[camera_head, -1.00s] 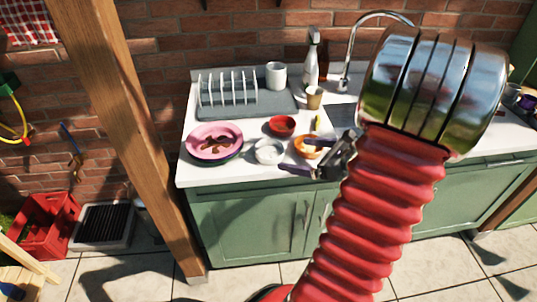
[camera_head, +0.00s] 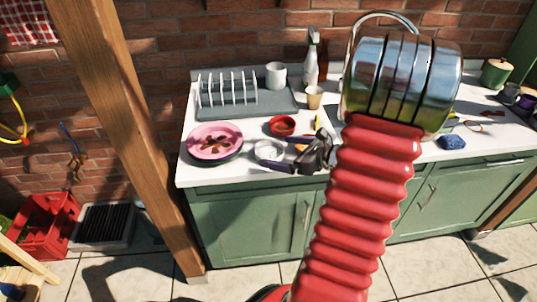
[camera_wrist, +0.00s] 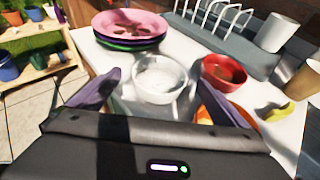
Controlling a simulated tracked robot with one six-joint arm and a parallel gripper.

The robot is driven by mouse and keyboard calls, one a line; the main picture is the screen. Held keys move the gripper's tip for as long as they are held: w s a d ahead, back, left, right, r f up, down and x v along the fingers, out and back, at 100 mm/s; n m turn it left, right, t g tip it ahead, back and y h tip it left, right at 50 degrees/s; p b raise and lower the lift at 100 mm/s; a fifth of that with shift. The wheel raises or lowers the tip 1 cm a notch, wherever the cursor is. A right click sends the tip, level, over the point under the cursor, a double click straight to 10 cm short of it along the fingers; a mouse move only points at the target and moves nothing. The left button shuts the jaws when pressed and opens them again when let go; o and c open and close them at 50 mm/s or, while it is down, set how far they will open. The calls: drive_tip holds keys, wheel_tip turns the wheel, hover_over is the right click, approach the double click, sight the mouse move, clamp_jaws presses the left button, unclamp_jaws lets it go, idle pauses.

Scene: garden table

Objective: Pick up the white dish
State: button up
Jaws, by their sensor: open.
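The white dish (camera_head: 269,151) is a small round bowl on the white counter, between the pink plate and the orange bowl. In the wrist view the dish (camera_wrist: 159,78) sits ahead of my gripper (camera_wrist: 160,103), roughly centred between the two purple fingertips. My gripper (camera_head: 280,167) is open, with its fingers spread at the near side of the dish in the head view. I cannot tell whether a finger touches the dish. The inside of the dish looks empty.
A red bowl (camera_wrist: 224,73) stands close to the right of the dish, and an orange bowl (camera_wrist: 213,117) lies beside the right finger. Stacked plates (camera_wrist: 130,27) with a pink one on top are behind left. A dish rack (camera_head: 228,97) stands farther back.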

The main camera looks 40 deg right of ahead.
sight(259, 148)
drive_tip(key=shift+x, duration=2.65)
drive_tip(key=shift+c, duration=0.3)
drive_tip(key=c, duration=1.1)
drive_tip(key=shift+r, duration=0.1)
wheel_tip(259, 148, up, 10)
